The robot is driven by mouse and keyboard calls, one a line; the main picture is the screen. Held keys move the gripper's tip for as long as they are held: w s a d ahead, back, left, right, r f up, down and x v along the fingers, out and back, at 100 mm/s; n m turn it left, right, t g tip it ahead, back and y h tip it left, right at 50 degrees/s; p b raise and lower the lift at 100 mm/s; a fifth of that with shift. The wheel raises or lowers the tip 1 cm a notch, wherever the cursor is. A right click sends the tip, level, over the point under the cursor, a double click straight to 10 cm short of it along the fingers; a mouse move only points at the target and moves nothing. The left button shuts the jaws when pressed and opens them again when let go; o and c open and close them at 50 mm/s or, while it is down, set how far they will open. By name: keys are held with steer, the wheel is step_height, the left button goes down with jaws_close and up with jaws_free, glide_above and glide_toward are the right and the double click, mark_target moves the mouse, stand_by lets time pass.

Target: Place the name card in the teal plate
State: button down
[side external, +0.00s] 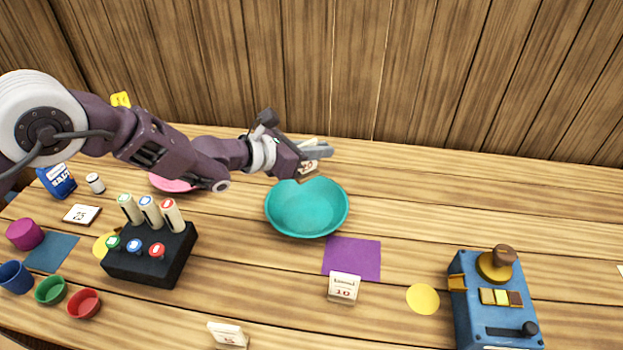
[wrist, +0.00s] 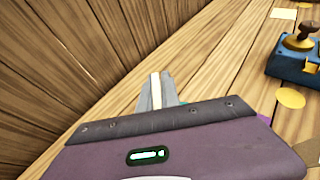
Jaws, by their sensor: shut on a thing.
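My gripper (side external: 322,150) is shut on a small white name card (side external: 309,166) with dark print and a tan lower part. In the wrist view, the pale edge of the card (wrist: 156,90) shows between the two grey fingers (wrist: 158,94). The teal plate (side external: 307,210) is a round, shallow dish on the wooden table. In the side view the gripper and card appear just above the plate's far rim; their exact height is unclear. In the wrist view only a sliver of teal shows beside the fingers.
Another card (side external: 343,288) stands by a purple mat (side external: 352,258), and one more (side external: 228,335) stands at the front edge. A black marker holder (side external: 150,255) is left of the plate. A blue machine (side external: 492,300) stands at the right. A plank wall (side external: 400,70) rises behind.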

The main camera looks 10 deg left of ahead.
mark_target(316, 163)
step_height(316, 163, down, 11)
steer(key=shift+w+r, duration=0.1)
stand_by(0.5)
steer(key=c, duration=1.5)
jaws_free()
step_height(316, 163, up, 7)
